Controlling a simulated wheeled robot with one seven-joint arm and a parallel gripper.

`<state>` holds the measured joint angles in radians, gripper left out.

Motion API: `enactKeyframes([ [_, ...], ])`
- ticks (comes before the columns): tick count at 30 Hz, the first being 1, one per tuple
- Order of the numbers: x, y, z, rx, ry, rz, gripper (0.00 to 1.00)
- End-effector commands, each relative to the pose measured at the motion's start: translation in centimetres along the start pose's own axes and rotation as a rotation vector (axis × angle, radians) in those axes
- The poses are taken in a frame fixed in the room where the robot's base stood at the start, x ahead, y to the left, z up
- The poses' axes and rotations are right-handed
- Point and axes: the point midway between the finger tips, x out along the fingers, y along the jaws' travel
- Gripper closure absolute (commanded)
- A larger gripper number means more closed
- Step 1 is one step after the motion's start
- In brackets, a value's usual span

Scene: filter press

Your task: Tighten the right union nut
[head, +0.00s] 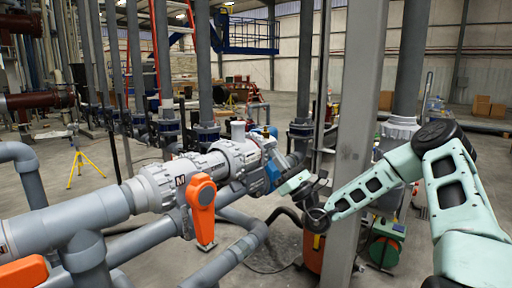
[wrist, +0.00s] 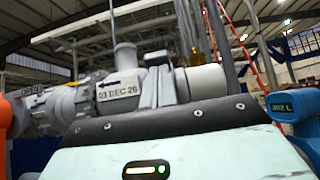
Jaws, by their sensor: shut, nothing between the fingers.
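A grey plastic pipe run crosses the head view, with a valve that has an orange handle (head: 202,196). In the wrist view a grey nut-like fitting (wrist: 68,104) shows at the left. I cannot tell whether the right nut is tight. My gripper (head: 290,183) is shut and empty, just right of the pipe run by a blue part (head: 272,174). Its fingertips are hard to make out, and contact cannot be told.
Vertical pipes (head: 205,70) rise behind the pipe run. A fitting with a dated label (wrist: 118,88) is close ahead in the wrist view. Yellow stand (head: 80,160) at far left.

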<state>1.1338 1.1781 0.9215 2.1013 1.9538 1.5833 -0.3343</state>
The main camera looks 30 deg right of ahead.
Motion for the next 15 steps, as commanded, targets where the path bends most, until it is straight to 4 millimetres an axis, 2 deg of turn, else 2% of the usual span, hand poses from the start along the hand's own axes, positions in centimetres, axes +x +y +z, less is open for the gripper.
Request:
enactKeyframes([
  [15, 2.3, 0.3, 1.3, 0.001, -0.002, 0.001, 1.00],
])
